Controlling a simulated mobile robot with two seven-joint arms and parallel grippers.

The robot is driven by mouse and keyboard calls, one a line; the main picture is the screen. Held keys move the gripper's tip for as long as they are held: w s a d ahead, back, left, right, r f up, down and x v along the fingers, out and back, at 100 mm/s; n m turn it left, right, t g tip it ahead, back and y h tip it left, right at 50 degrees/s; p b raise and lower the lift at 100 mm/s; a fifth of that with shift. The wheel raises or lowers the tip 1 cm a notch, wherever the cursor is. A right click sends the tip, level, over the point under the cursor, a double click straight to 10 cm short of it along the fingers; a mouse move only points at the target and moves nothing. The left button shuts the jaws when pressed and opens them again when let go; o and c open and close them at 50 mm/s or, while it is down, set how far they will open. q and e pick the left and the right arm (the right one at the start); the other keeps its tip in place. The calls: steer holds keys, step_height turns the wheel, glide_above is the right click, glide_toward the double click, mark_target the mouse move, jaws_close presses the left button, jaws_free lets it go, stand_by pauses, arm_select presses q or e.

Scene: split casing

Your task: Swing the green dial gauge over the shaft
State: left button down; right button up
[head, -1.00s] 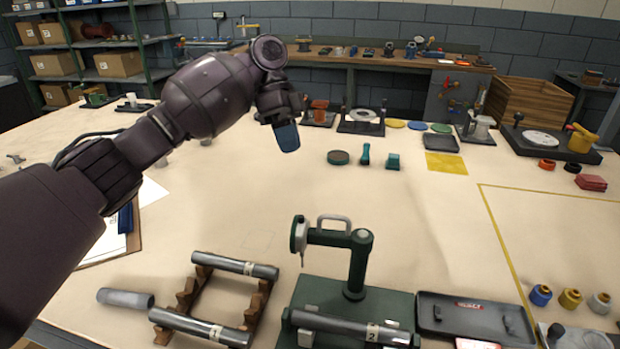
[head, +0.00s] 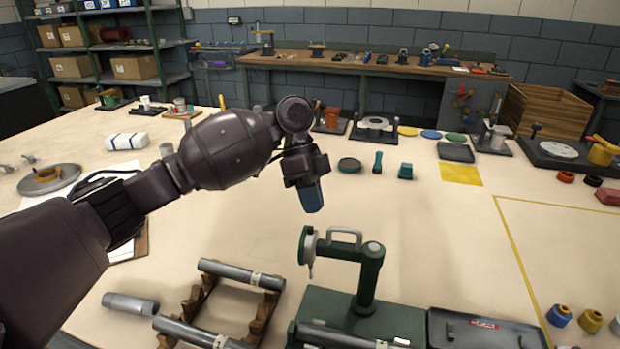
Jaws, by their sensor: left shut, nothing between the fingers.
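The green dial gauge (head: 308,247) hangs at the left end of a green arm with a grey handle (head: 344,233) on top. The arm sits on a post rising from a green base plate (head: 390,319). A grey shaft (head: 350,337) lies across the front of that base, partly cut off by the bottom edge. The gauge is to the left of the post, above and behind the shaft's left end. My left gripper (head: 312,200) is shut and empty, pointing down with blue fingertips, above and behind the gauge and apart from it. My right gripper is not in view.
A brown wooden rack (head: 265,311) with grey shafts stands left of the gauge base, with a loose grey tube (head: 130,304) beside it. A dark tray (head: 485,331) lies to the right. The table behind the gauge is mostly clear up to small green parts (head: 349,165).

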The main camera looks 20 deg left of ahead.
arm_select(q)
steer(key=shift+s+f, duration=0.25)
steer(key=shift+s, duration=0.3)
steer(key=shift+s+f, duration=0.2)
steer(key=shift+s, duration=0.35)
